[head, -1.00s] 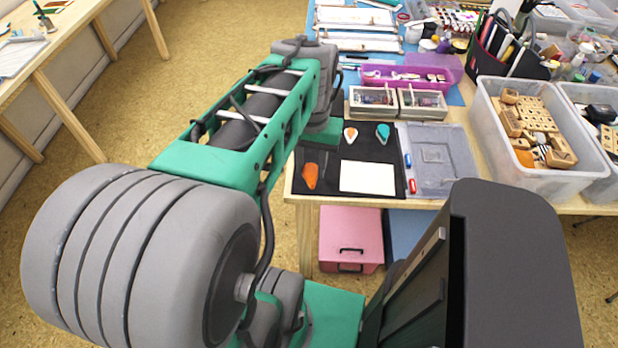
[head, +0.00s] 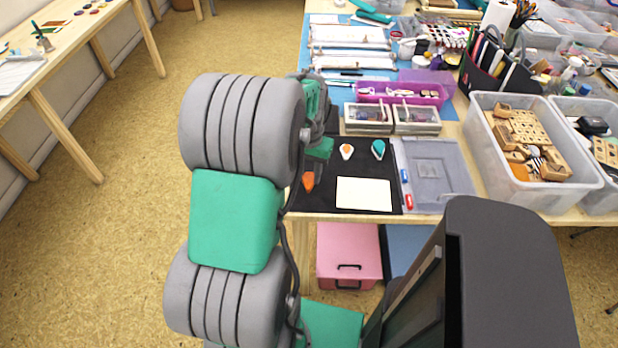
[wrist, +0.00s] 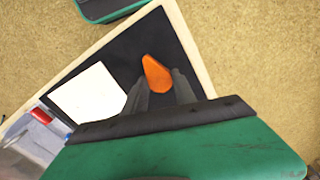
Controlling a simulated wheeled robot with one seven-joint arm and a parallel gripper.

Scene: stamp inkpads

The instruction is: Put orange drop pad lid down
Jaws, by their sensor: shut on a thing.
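The orange drop-shaped lid (head: 308,181) is at the left side of the black mat (head: 328,203). In the wrist view the orange lid (wrist: 157,74) is between the two fingertips of my gripper (wrist: 160,79), which is shut on it. I cannot tell whether the lid touches the mat. In the head view my gripper is mostly hidden behind my arm. The white drop-shaped pad with an orange centre (head: 347,151) lies on the mat, to the right of and behind the lid. A teal drop-shaped piece (head: 378,149) lies right of that pad.
A cream sheet (head: 363,194) lies on the mat's front. A grey clear-lidded case (head: 438,178) is to the right, with a red piece (head: 409,202) at its edge. Boxes (head: 368,117) stand behind the mat. A bin of wooden stamps (head: 535,165) is farther right.

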